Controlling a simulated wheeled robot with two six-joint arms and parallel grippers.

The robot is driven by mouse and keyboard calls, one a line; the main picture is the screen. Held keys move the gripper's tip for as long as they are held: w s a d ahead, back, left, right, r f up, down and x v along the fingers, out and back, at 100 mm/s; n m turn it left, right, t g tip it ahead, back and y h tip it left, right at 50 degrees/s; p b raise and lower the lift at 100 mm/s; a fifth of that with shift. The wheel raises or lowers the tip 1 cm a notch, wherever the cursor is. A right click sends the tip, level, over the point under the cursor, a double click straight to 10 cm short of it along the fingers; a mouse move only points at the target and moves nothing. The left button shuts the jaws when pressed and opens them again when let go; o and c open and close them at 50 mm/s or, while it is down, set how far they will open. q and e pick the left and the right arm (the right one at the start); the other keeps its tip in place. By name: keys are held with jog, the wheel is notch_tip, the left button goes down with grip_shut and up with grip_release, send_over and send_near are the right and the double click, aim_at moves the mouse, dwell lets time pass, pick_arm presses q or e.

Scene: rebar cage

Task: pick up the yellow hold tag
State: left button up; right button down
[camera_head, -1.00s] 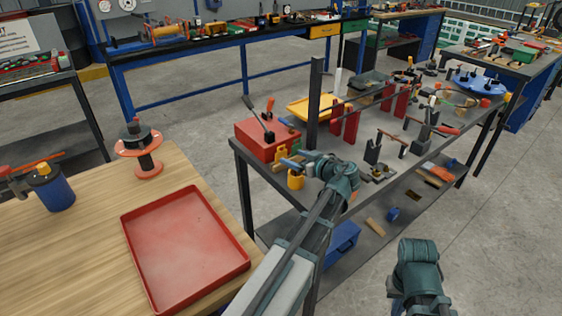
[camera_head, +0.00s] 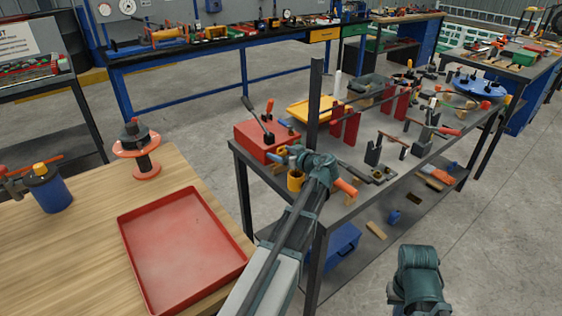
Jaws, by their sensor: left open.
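My left gripper (camera_head: 285,159) reaches in over the near left end of the grey metal workbench (camera_head: 330,213), beside a red box (camera_head: 262,142). Its jaws are open, with nothing clearly held between them. A small yellow piece (camera_head: 282,152) shows right at the fingers. A yellow cup-like thing (camera_head: 295,181) stands just below the gripper. I cannot tell which of these, if any, is the yellow hold tag. The wrist hides part of the bench top. Of my right arm only a teal link shows at the bottom right; its gripper is out of view.
A dark post (camera_head: 315,100) rises close behind my left wrist. A yellow tray (camera_head: 308,108), red stands (camera_head: 345,124) and an orange-handled tool (camera_head: 345,187) are on the bench. A red tray (camera_head: 185,250) and an orange spool (camera_head: 137,150) are on the wooden table.

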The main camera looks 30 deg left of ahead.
pick_arm(q)
jog(key=c, duration=1.1)
jog(key=shift+r, duration=0.2)
notch_tip(320, 180, up, 10)
jog(key=p, duration=1)
